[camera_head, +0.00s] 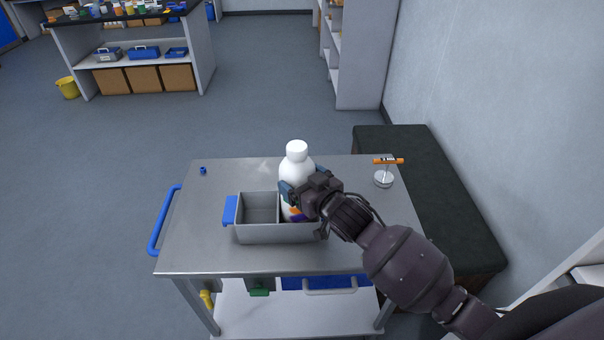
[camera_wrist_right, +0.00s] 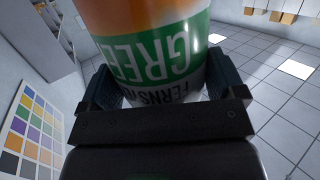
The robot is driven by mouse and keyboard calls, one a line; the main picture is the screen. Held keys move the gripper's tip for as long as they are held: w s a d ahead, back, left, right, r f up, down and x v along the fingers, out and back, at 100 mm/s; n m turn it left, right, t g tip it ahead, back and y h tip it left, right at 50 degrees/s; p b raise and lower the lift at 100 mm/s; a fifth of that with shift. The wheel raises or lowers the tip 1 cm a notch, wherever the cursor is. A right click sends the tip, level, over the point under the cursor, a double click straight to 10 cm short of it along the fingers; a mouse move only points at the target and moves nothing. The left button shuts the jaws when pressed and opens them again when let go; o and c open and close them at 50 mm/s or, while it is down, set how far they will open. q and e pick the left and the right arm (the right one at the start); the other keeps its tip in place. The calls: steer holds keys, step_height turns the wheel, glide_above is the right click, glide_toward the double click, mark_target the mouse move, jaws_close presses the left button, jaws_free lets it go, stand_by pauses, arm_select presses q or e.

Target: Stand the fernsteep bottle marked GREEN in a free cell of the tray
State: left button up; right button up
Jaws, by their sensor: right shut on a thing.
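The white bottle (camera_head: 296,172) with a white cap is upright in my right gripper (camera_head: 300,197). In the right wrist view the fingers clasp both sides of its label (camera_wrist_right: 160,60), which is orange and green and reads GREEN, with part of FERNSTEEP below. The grey tray (camera_head: 277,233) stands on the cart. Its left cell (camera_head: 258,208) looks empty. The bottle's lower end is at the tray's right cell, with some orange and purple showing there. The front wall and my gripper hide its base, so I cannot tell whether it rests on the cell floor.
The metal cart top (camera_head: 195,235) is mostly clear around the tray. A small blue piece (camera_head: 203,171) lies at its back left. An orange bar on a round-based stand (camera_head: 384,180) is at the back right. A dark bench (camera_head: 440,190) stands right of the cart.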

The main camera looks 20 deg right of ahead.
steer(key=shift+f, duration=1.8)
steer(key=o, duration=1.4)
steer(key=shift+f, duration=0.15)
steer(key=v, duration=1.2)
steer(key=s+d+f+m+g+h, duration=0.1)
steer(key=s+d+f+g+h, duration=0.1)
steer(key=s+f, duration=0.4)
steer(key=s+d+f+m+g+h, duration=0.1)
steer(key=s+d+f+h, duration=0.2)
steer(key=s+f, duration=0.4)
steer(key=shift+s+d+f+m+g, duration=0.3)
steer(key=shift+s+d+f+g, duration=0.1)
steer(key=shift+d+f, duration=0.5)
